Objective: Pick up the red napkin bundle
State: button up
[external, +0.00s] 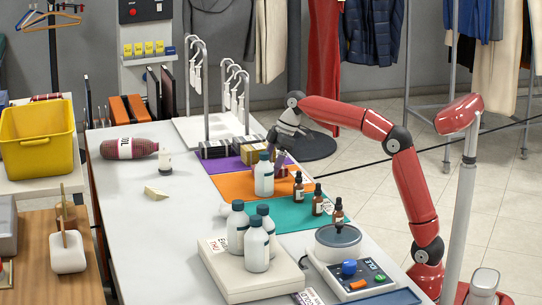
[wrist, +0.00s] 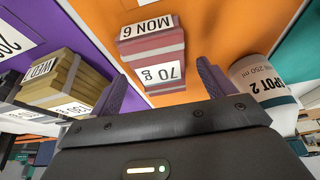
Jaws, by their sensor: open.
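The red napkin bundle (wrist: 150,48) lies on the orange mat (wrist: 205,20) in the wrist view. It has a pale band and white labels reading "MON 6" and "70 g". My gripper (wrist: 163,84) is open and empty, with its purple fingers spread just short of the bundle, which lies ahead of the gap between them. In the external view my gripper (external: 281,156) is low over the orange mat (external: 232,184), behind a white bottle. The bundle is hard to make out there, mostly hidden by the fingers and bottle.
A white "SPOT 2" bottle (wrist: 262,85) stands close to the right finger. A yellow bundle (wrist: 62,78) lies left of the left finger on the purple mat. Brown dropper bottles (external: 317,200), several white bottles (external: 257,245) and a scale (external: 350,280) stand nearer the front.

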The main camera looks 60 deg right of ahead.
jog(key=shift+w+a+f, duration=0.1)
jog(key=shift+f, duration=0.3)
jog(key=c, duration=1.1)
jog(key=shift+r, duration=0.1)
